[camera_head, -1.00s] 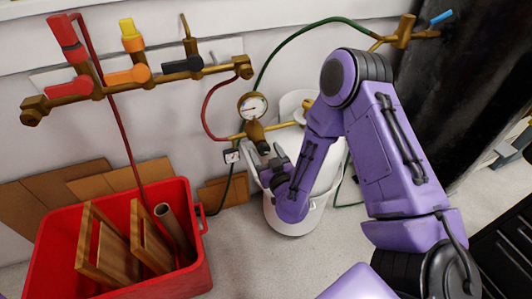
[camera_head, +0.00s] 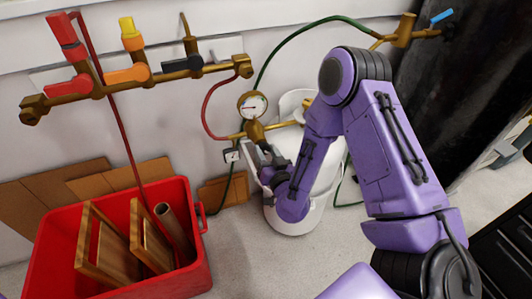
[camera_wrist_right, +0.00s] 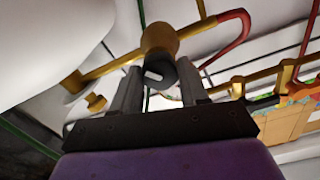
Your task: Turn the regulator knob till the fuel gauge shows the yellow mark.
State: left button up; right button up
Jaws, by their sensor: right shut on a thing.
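The round white fuel gauge (camera_head: 252,106) sits on top of the brass regulator (camera_head: 255,131) by the white tank. Its needle and marks are too small to read for certain. The dark regulator knob (camera_wrist_right: 160,72) faces the gripper in the right wrist view, below the brass body. My right gripper (camera_head: 268,156) is at the knob, with its two fingers (camera_wrist_right: 163,84) on either side, shut on it. In the head view the gripper partly hides the knob. My left gripper is not in view.
The white tank (camera_head: 292,212) stands behind my right arm. A red crate (camera_head: 205,245) with wooden pieces and a tube stands at the left. A brass manifold (camera_head: 215,68) with coloured valves runs along the wall. A red hose (camera_head: 206,112) and green hose (camera_head: 290,42) pass near the gauge.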

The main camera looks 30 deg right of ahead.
jog(key=m, duration=0.5)
jog(key=shift+m, duration=0.3)
jog(key=shift+m+b, duration=0.3)
jog(key=shift+m, duration=1.9)
jog(key=o, duration=1.1)
jog(key=shift+c, duration=0.2)
jog(key=v, duration=1)
jog(key=shift+s, duration=0.35)
